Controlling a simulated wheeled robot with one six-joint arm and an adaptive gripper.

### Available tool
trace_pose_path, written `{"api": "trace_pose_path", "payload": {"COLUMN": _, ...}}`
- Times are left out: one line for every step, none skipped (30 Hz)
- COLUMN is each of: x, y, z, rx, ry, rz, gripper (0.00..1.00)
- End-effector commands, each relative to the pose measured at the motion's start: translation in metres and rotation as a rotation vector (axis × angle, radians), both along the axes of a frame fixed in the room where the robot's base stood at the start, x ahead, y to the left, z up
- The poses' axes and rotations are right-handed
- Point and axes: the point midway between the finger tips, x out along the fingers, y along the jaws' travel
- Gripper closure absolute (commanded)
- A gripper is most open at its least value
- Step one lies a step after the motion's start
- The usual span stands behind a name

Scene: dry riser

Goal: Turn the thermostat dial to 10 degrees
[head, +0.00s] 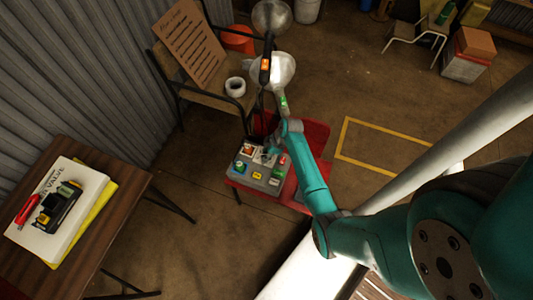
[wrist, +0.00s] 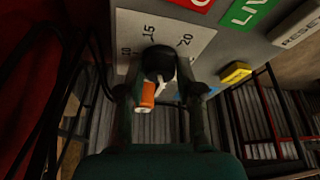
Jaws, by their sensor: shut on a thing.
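The thermostat dial (wrist: 158,60) is a dark round knob in the wrist view, in front of a pale scale plate (wrist: 185,22) marked 10, 15 and 20. The 10 is at the left, the 15 near the top and the 20 at the right. My gripper (wrist: 160,88) has one dark finger on each side of the dial and is shut on it. A white sliver shows at the dial's lower part; I cannot tell if it is the pointer, so the setting is unclear. In the head view my gripper (head: 268,156) is at the grey control panel (head: 240,176), and hides the dial.
Beside the scale are a red label, a green label (wrist: 245,12) and a yellow button (wrist: 235,74). The panel sits on a red stand (head: 314,135). A chair (head: 215,88) with a board and a white roll stands behind. A wooden table (head: 95,235) is at the left.

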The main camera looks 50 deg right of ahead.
Motion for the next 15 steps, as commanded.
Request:
{"api": "trace_pose_path", "payload": {"x": -0.0004, "y": 0.0002, "z": -0.0004, "rx": 0.001, "ry": 0.0, "rz": -0.002, "gripper": 0.99}}
{"api": "trace_pose_path", "payload": {"x": -0.0004, "y": 0.0003, "z": -0.0004, "rx": 0.0, "ry": 0.0, "rz": -0.004, "gripper": 0.99}}
{"api": "trace_pose_path", "payload": {"x": -0.0005, "y": 0.0004, "z": -0.0005, "rx": 0.0, "ry": 0.0, "rz": -0.009, "gripper": 0.99}}
{"api": "trace_pose_path", "payload": {"x": -0.0006, "y": 0.0004, "z": -0.0005, "rx": 0.0, "ry": 0.0, "rz": -0.014, "gripper": 0.99}}
{"api": "trace_pose_path", "payload": {"x": -0.0007, "y": 0.0005, "z": -0.0005, "rx": -0.001, "ry": 0.0, "rz": -0.02, "gripper": 0.99}}
{"api": "trace_pose_path", "payload": {"x": -0.0008, "y": 0.0008, "z": -0.0006, "rx": -0.001, "ry": 0.001, "rz": -0.031, "gripper": 0.99}}
{"api": "trace_pose_path", "payload": {"x": -0.001, "y": 0.0009, "z": -0.0007, "rx": 0.0, "ry": 0.001, "rz": -0.041, "gripper": 0.99}}
{"api": "trace_pose_path", "payload": {"x": -0.0013, "y": 0.0011, "z": -0.0007, "rx": 0.0, "ry": 0.001, "rz": -0.052, "gripper": 0.99}}
{"api": "trace_pose_path", "payload": {"x": -0.0013, "y": 0.0012, "z": -0.0008, "rx": 0.0, "ry": 0.002, "rz": -0.071, "gripper": 0.99}}
{"api": "trace_pose_path", "payload": {"x": -0.0014, "y": 0.0013, "z": -0.0009, "rx": 0.0, "ry": 0.001, "rz": -0.087, "gripper": 0.99}}
{"api": "trace_pose_path", "payload": {"x": -0.0014, "y": 0.0013, "z": -0.0009, "rx": 0.0, "ry": 0.001, "rz": -0.105, "gripper": 0.99}}
{"api": "trace_pose_path", "payload": {"x": -0.0014, "y": 0.0015, "z": -0.0008, "rx": 0.0, "ry": 0.001, "rz": -0.131, "gripper": 0.99}}
{"api": "trace_pose_path", "payload": {"x": -0.0015, "y": 0.0018, "z": -0.0008, "rx": 0.0, "ry": 0.001, "rz": -0.151, "gripper": 0.99}}
{"api": "trace_pose_path", "payload": {"x": -0.0016, "y": 0.0018, "z": -0.0007, "rx": 0.0, "ry": 0.001, "rz": -0.174, "gripper": 0.99}}
{"api": "trace_pose_path", "payload": {"x": -0.0017, "y": 0.0021, "z": -0.0008, "rx": 0.0, "ry": 0.0, "rz": -0.207, "gripper": 0.99}}
